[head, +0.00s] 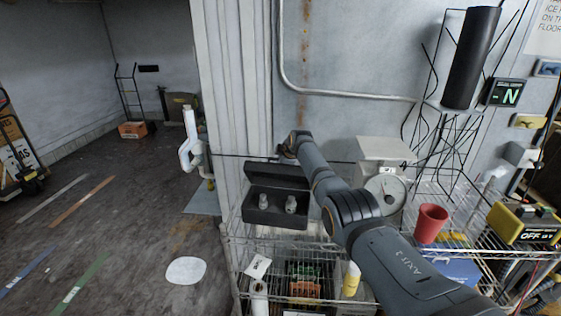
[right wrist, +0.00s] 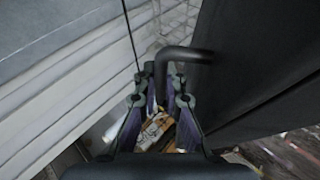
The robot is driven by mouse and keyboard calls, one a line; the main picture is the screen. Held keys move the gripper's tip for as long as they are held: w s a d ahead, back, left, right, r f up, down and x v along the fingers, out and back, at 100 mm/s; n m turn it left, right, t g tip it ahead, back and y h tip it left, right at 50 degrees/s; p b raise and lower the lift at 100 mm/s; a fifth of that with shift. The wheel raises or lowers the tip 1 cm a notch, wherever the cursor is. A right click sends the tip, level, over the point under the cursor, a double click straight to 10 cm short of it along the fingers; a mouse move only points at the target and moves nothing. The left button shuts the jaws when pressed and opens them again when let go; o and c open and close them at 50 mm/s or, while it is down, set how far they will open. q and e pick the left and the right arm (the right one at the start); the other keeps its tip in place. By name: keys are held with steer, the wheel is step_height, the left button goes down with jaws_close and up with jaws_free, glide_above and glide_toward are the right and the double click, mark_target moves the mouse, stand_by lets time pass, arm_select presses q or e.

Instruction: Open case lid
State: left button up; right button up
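A black case (head: 259,214) stands on the wire shelf, with its lid (head: 262,174) raised and tilted at the back. Two grey fittings (head: 290,204) stand inside it. My right gripper (head: 284,150) is at the lid's upper edge, small and partly hidden by its own arm. In the right wrist view, a black bent handle (right wrist: 185,53) on the dark lid (right wrist: 255,70) runs between the fingertips of my right gripper (right wrist: 161,72), which close in on both sides of it. My left gripper is not in view.
A dial scale (head: 386,190) and a red cup (head: 431,223) stand right of the case, beside my right arm. A white pipe (head: 190,140) stands left of the shelf (head: 262,238). The floor further left is mostly clear.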

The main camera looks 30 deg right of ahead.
mark_target(290, 169)
steer(key=shift+o, duration=0.9)
steer(key=shift+d+f, duration=0.1)
steer(key=shift+s+r, duration=0.25)
steer(key=shift+r, duration=0.15)
steer(key=v, duration=1.1)
steer(key=shift+s, duration=0.15)
